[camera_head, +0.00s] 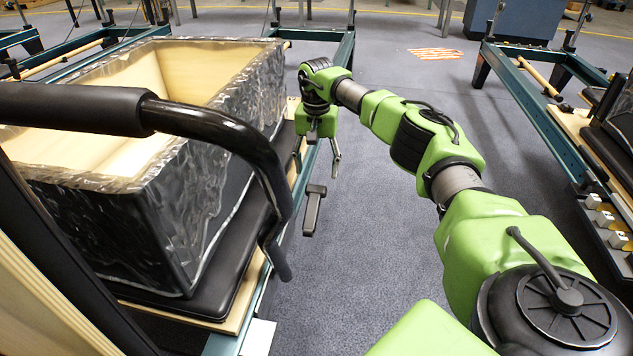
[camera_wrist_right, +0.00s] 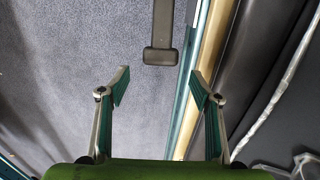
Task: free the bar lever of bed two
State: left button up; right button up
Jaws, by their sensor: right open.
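A dark grey lever (camera_head: 313,210) with a flat block-like end sticks out at the right side of the near bed, beside its teal rail. It also shows in the right wrist view (camera_wrist_right: 161,55), just beyond the fingertips. My right gripper (camera_head: 322,163) is open and empty, pointing down above and just behind the lever in the head view. In the right wrist view its fingers (camera_wrist_right: 160,88) stand wide apart, one on each side of the lever's line, not touching it. The black bar (camera_head: 225,130) with a padded grip crosses the near bed. My left gripper is not in view.
A large open box (camera_head: 190,205) wrapped in shiny dark film stands on the near bed's black carriage (camera_head: 235,270). Another bed (camera_head: 535,105) stands at the right. The grey floor (camera_head: 365,270) between the beds is clear apart from my right arm above it.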

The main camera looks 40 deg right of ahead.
jog(key=shift+r, duration=1.8)
